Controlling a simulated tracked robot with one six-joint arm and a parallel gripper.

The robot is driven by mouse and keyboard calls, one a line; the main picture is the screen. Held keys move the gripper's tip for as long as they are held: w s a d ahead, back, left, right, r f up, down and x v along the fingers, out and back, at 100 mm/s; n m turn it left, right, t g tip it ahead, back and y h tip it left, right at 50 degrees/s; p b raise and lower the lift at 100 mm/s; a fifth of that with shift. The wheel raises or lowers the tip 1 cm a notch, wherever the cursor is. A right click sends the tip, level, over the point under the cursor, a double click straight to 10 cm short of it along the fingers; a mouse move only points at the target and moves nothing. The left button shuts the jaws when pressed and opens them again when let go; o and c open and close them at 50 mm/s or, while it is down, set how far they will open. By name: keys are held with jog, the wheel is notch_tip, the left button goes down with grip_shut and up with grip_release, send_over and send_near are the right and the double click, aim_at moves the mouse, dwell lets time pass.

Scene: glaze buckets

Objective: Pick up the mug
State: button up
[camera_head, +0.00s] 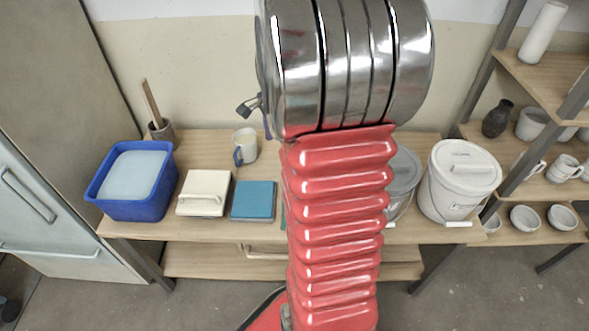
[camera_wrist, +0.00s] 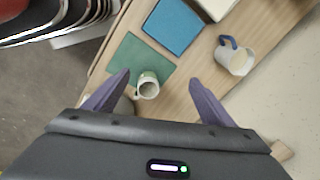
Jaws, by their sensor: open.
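In the wrist view, a small pale mug (camera_wrist: 148,88) stands on a green mat (camera_wrist: 128,56), between my finger lines and nearer the left finger. A white mug with a blue handle (camera_wrist: 238,62) stands to the right, outside the fingers; it also shows in the head view (camera_head: 247,146) at the back of the bench. My gripper (camera_wrist: 159,78) is open, its two purple-grey fingers apart with nothing seen held. In the head view my arm hides the pale mug and most of the green mat.
The wooden bench (camera_head: 213,143) also holds a blue tub (camera_head: 128,207), a cream lidded box (camera_head: 204,192), a teal square (camera_head: 253,200), a brush pot (camera_head: 161,131), a white bucket (camera_head: 455,190) and a grey bucket (camera_head: 402,172). Shelves (camera_head: 559,191) with pottery stand at right.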

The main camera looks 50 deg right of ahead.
jog(key=s+d+f+m+g, duration=0.1)
jog(key=s+d+f+m, duration=0.3)
jog(key=d+f+m, duration=0.4)
jog(key=d+f, duration=0.2)
jog(key=d, duration=0.2)
jog(key=shift+s+d+f+y, duration=0.25)
jog(key=shift+s+f+y, duration=0.05)
jog(key=shift+f+y, duration=0.1)
jog(key=shift+f, duration=4.3)
jog(key=shift+w+a+f, duration=0.15)
jog(key=shift+f, duration=2.45)
jog(key=shift+c, duration=0.6)
